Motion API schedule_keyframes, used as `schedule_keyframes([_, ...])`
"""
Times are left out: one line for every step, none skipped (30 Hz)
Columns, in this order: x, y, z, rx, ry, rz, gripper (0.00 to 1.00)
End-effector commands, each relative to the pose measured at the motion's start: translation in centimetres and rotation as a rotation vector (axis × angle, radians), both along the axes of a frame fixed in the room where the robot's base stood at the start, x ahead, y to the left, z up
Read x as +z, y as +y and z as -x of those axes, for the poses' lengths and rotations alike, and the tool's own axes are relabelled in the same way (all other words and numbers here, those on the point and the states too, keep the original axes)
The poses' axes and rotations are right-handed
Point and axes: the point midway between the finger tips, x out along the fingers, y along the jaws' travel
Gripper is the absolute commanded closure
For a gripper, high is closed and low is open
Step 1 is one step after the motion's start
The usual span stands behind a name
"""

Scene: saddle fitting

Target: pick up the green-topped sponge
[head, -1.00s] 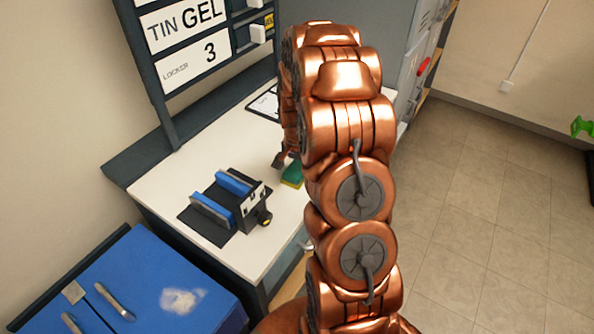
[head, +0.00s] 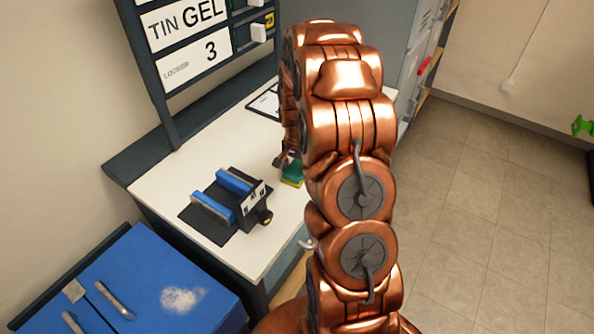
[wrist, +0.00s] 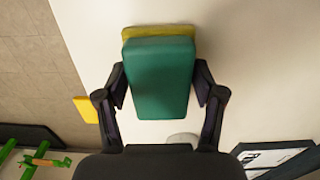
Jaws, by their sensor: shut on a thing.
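The green-topped sponge (wrist: 160,80) fills the middle of the wrist view, green side toward the camera, with a yellow edge showing at its far end. My gripper (wrist: 161,84) has one finger against each long side of it, shut on it. In the head view the sponge (head: 292,174) shows as a small green and yellow block on the white worktop, partly hidden by my copper arm. Only a dark bit of my gripper (head: 280,161) shows there, at the sponge's left. I cannot tell whether the sponge touches the worktop.
A black fixture with blue-padded jaws (head: 235,181) stands on the white worktop (head: 165,178) left of the sponge. A dark board with label cards (head: 195,62) rises behind. A blue cabinet (head: 150,285) is at lower left. A framed sheet (head: 265,103) lies farther back.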

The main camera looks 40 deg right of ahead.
Motion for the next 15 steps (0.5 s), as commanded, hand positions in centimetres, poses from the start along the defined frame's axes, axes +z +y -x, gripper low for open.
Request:
schedule_keyframes([0.1, 0.0, 0.0, 0.000, -0.001, 0.001, 0.68])
schedule_keyframes([0.1, 0.0, 0.0, 0.000, -0.001, 0.001, 0.68])
schedule_keyframes([0.3, 0.0, 0.0, 0.000, -0.001, 0.001, 0.68])
schedule_keyframes([0.4, 0.0, 0.0, 0.000, -0.001, 0.001, 0.68])
schedule_keyframes([0.6, 0.0, 0.0, 0.000, -0.001, 0.001, 0.68])
schedule_keyframes([0.9, 0.0, 0.0, 0.000, -0.001, 0.001, 0.68])
schedule_keyframes([1.1, 0.0, 0.0, 0.000, -0.001, 0.001, 0.68])
schedule_keyframes([1.3, 0.0, 0.0, -0.001, -0.001, 0.001, 0.68])
schedule_keyframes([1.6, 0.0, 0.0, -0.001, -0.003, 0.001, 0.68])
schedule_keyframes([1.9, 0.0, -0.1, -0.001, -0.003, 0.001, 0.68])
schedule_keyframes([2.2, 0.0, -0.1, -0.001, -0.003, 0.002, 0.68])
schedule_keyframes([2.6, 0.0, -0.1, -0.001, -0.003, 0.001, 0.68])
schedule_keyframes([2.9, 0.0, 0.0, -0.001, -0.002, 0.001, 0.68])
schedule_keyframes([3.2, 0.0, 0.0, -0.001, -0.001, 0.001, 0.68])
schedule_keyframes([3.5, 0.0, 0.2, -0.001, 0.000, 0.000, 0.68])
